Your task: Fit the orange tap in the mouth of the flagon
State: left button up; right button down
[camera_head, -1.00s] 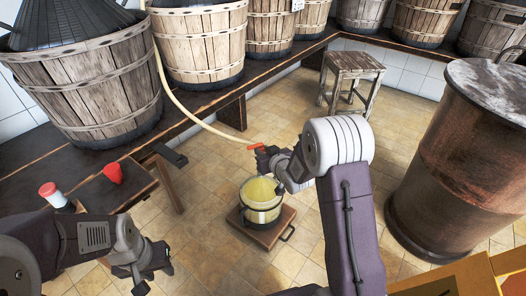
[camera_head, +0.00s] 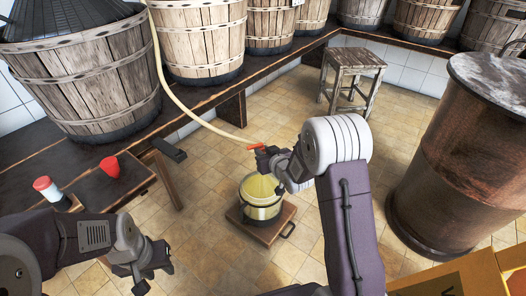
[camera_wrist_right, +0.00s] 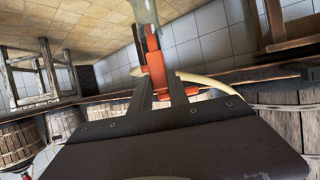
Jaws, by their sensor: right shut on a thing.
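The orange tap (camera_head: 256,147) is in my right gripper (camera_head: 266,155), which is shut on it above the pail-like container on the floor. In the right wrist view the tap (camera_wrist_right: 157,75) sits between the fingers, with a pale hose behind it. A pale greenish neck-like piece (camera_wrist_right: 145,12) meets the tap's end there; I cannot tell whether the tap is inside it. The flagon (camera_head: 261,188) seems to be the pale yellow body in the light-rimmed container, partly hidden by my right gripper. My left gripper (camera_head: 150,274) is open and empty at the lower left.
The container stands on a small brown wooden base (camera_head: 262,231) on the tiled floor. The hose (camera_head: 180,103) comes down past the barrels. A red cup-like piece (camera_head: 110,166) and a red-topped white jar (camera_head: 47,190) stand left. A large rusty drum (camera_head: 450,165) stands right.

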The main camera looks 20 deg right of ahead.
jog(key=shift+f+b, duration=0.65)
jog(key=shift+f, duration=0.25)
jog(key=c, duration=1.2)
grip_release()
jog(key=shift+o, duration=0.2)
jog(key=p+v, duration=0.1)
jog(key=v, duration=0.8)
